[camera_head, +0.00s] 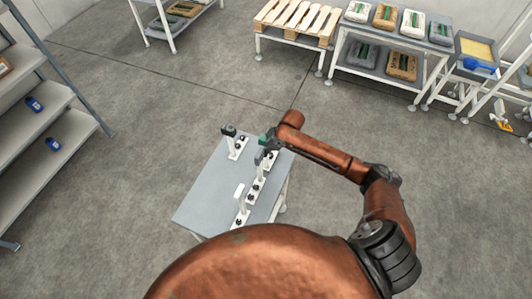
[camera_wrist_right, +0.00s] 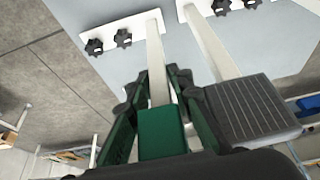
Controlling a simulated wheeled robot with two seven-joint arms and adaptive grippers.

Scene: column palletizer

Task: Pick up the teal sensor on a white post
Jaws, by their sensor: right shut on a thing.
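The teal sensor (camera_wrist_right: 162,132), which looks green, sits on top of a white post (camera_wrist_right: 156,62) between the fingers of my right gripper (camera_wrist_right: 159,88) in the right wrist view. The gripper is shut on it. The post's foot joins a white base plate with dark knobs (camera_wrist_right: 109,42) on the grey table. In the head view my right gripper (camera_head: 270,142) is at the table's far right part, largely covering the sensor. My left gripper is not in view.
A dark ridged sensor (camera_wrist_right: 250,108) on a neighbouring white post stands close beside my right gripper. Another dark-topped post (camera_head: 230,131) and a white-topped post (camera_head: 240,190) stand on the grey table (camera_head: 205,185). Shelves (camera_head: 35,125) are left; a pallet (camera_head: 297,18) is behind.

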